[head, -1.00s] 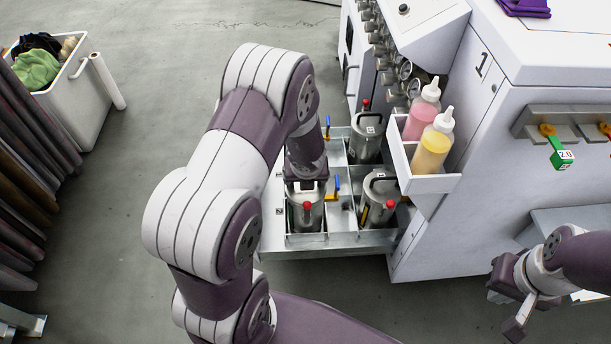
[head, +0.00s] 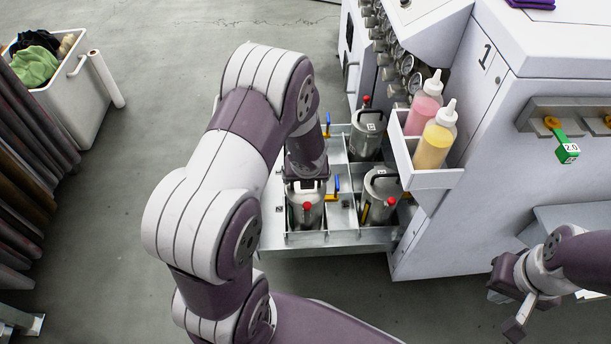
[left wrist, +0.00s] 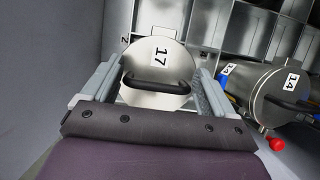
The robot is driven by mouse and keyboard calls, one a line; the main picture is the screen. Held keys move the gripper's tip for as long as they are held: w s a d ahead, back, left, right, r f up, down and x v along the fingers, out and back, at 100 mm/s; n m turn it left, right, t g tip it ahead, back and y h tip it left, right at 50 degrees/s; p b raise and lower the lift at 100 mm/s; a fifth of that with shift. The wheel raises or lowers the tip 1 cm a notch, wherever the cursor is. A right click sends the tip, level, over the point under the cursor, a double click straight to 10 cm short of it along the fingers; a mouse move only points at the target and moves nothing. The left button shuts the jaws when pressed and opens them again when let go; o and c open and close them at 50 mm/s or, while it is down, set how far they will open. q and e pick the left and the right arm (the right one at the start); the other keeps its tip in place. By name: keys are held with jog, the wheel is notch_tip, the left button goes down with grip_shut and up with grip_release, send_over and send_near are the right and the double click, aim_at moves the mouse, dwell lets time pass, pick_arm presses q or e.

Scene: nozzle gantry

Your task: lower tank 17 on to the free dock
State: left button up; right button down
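Tank 17 (left wrist: 150,98), a steel can with a black lid handle and a "17" label, sits between the two fingers of my left gripper (left wrist: 155,92). The gripper is shut on it at the top. In the head view tank 17 (head: 303,217) hangs upright in or just above the front-left dock of the metal rack (head: 330,239), beside a "2" mark. My forearm partly covers it. I cannot tell whether its base touches the dock. My right gripper (head: 508,313) is open and empty, low at the right.
Another tank (head: 381,188) stands in the front-right dock, close beside tank 17, and one (head: 367,135) behind. Blue-handled valves (head: 336,185) stick up between docks. A bottle shelf (head: 432,180) juts from the white cabinet at the right. Open floor lies left.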

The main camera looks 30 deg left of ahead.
pick_arm(q)
jog(key=shift+o, duration=0.5)
jog(key=shift+s, duration=0.15)
jog(key=p+v, duration=0.7)
jog(key=v, duration=0.5)
jog(key=shift+r+p, duration=0.4)
jog(key=shift+d, duration=0.15)
